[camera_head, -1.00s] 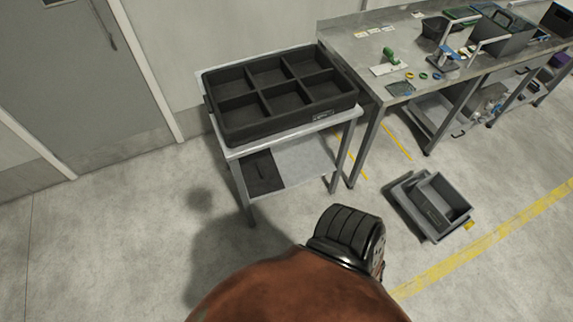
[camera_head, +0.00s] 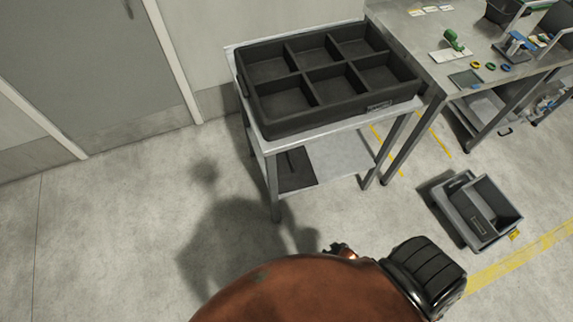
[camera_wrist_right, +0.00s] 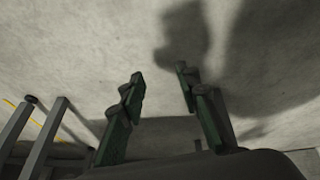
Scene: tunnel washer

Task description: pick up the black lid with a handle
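A flat black piece (camera_head: 297,168) lies on the lower shelf of the grey stand, with a thin dark bar on it. It may be the black lid with a handle, but it is too small to tell. My right gripper (camera_wrist_right: 160,74) is open and empty in the right wrist view, its two green-padded fingers apart over bare floor. In the head view only a small dark part of it (camera_head: 342,250) shows past my brown body, in front of the stand and apart from it. My left gripper is not in view.
A black six-compartment tray (camera_head: 385,101) sits empty on the stand (camera_head: 340,122). A workbench (camera_head: 420,25) with tools stands at right. Grey bins (camera_head: 483,222) lie on the floor at right. A grey door (camera_head: 80,70) is at left. The floor left of the stand is clear.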

